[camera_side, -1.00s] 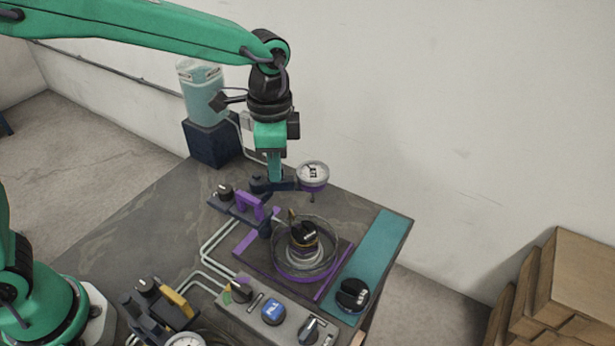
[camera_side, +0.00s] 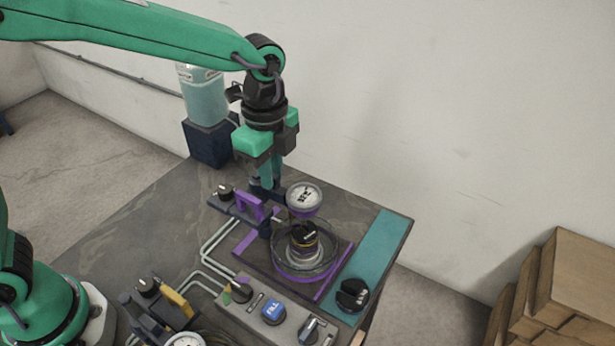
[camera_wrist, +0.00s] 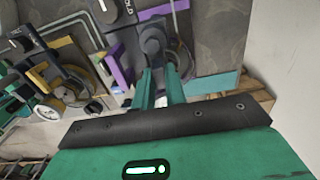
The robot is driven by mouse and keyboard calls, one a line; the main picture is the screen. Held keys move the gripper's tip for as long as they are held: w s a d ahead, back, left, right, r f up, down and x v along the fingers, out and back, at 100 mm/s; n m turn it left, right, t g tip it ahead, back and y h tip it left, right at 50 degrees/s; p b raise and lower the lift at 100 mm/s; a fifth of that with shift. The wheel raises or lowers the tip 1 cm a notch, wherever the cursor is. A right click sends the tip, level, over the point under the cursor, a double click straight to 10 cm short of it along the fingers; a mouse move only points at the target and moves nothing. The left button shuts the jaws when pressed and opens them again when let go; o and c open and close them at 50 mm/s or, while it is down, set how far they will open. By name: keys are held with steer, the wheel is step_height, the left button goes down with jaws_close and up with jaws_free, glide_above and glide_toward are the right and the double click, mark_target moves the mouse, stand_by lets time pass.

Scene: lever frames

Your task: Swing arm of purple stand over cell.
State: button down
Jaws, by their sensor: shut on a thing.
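The purple stand (camera_side: 249,204) is on the table behind the cell, and it also shows in the wrist view (camera_wrist: 119,62). Its arm ends in a round white gauge (camera_side: 304,196) with a purple lower rim. The cell (camera_side: 303,262) is a clear round dish on a purple ring, with a dark-capped part in its middle. In the side view the gauge appears at the cell's far edge, above it; exact alignment is unclear. My gripper (camera_side: 267,184) points down and is shut on the stand's arm, left of the gauge. The fingers (camera_wrist: 160,88) hide part of the arm in the wrist view.
A control panel (camera_side: 262,312) with knobs and a blue button lies in front of the cell. A yellow-handled stand (camera_side: 178,302) is at front left. A teal cylinder (camera_side: 204,97) stands at the back. A teal strip (camera_side: 381,248) runs along the right edge.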

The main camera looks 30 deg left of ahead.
stand_by(0.3)
steer(key=c, duration=1.4)
jaws_free()
steer(key=shift+c, duration=0.2)
steer(key=shift+r, duration=0.15)
step_height(320, 180, up, 7)
steer(key=shift+r, duration=0.3)
steer(key=shift+s+a+r, duration=0.1)
steer(key=shift+a, duration=0.1)
steer(key=s+a+f+n+t, duration=0.1)
steer(key=s+a+n+t, duration=0.4)
steer(key=s+a+n, duration=1)
steer(key=a+n, duration=0.3)
steer(key=a, duration=0.1)
steer(key=shift+s+t, duration=0.2)
steer(key=shift+t, duration=0.1)
